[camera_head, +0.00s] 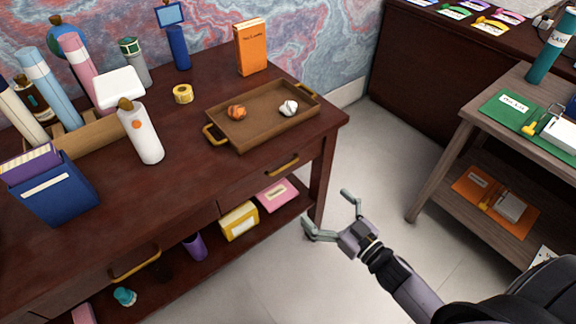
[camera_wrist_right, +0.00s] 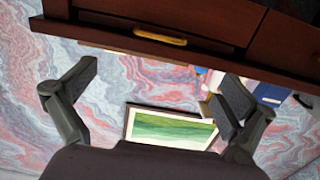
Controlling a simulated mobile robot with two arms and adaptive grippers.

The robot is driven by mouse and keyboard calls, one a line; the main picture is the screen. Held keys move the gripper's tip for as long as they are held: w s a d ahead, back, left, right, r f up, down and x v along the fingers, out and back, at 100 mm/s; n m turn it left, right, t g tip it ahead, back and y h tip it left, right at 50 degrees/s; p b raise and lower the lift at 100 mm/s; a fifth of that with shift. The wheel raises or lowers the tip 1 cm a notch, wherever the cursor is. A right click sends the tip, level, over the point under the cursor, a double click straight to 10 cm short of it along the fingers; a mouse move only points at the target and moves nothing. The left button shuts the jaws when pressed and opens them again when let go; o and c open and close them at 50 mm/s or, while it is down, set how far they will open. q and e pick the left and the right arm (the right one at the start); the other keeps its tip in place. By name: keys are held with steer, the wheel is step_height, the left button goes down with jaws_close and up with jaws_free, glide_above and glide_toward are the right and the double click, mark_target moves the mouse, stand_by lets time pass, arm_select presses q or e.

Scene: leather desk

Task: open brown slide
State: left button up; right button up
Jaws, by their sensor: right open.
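The dark brown desk (camera_head: 200,95) has two drawers in its front. The right drawer (camera_head: 250,187) looks shut and has a gold bar handle (camera_head: 283,166). The left drawer has a similar gold handle (camera_head: 135,262) and also looks shut. My right gripper (camera_head: 326,208) is open and empty, in the air in front of the desk's right end, apart from the handle. In the right wrist view a gold handle (camera_wrist_right: 160,36) shows on a drawer front beyond the spread fingers (camera_wrist_right: 162,85). My left gripper is not in view.
A brown tray (camera_head: 262,128) with two small objects sits on the desk above the right drawer. A yellow box (camera_head: 239,221) and a pink box (camera_head: 277,194) lie on the shelf below. A grey-brown shelf table (camera_head: 460,130) stands at right. Clear floor (camera_head: 375,150) lies between.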

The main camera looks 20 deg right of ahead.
mark_target(286, 167)
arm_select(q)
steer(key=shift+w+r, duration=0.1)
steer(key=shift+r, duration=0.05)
arm_select(e)
steer(key=x, duration=1.5)
steer(key=shift+c, duration=0.2)
steer(key=shift+s+r, duration=0.1)
steer(key=c, duration=1.6)
steer(key=shift+o, duration=0.2)
steer(key=shift+s+d+p, duration=0.25)
steer(key=shift+s+p, duration=0.25)
steer(key=shift+s, duration=0.05)
steer(key=p+v, duration=0.4)
steer(key=v, duration=1)
steer(key=shift+s+d+r, duration=0.1)
steer(key=shift+s+r, duration=0.05)
steer(key=shift+s, duration=0.15)
steer(key=shift+c, duration=0.2)
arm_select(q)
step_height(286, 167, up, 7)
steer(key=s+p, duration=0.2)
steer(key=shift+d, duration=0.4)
arm_select(e)
steer(key=v, duration=0.9)
steer(key=shift+s+d, duration=0.1)
steer(key=shift+s, duration=0.05)
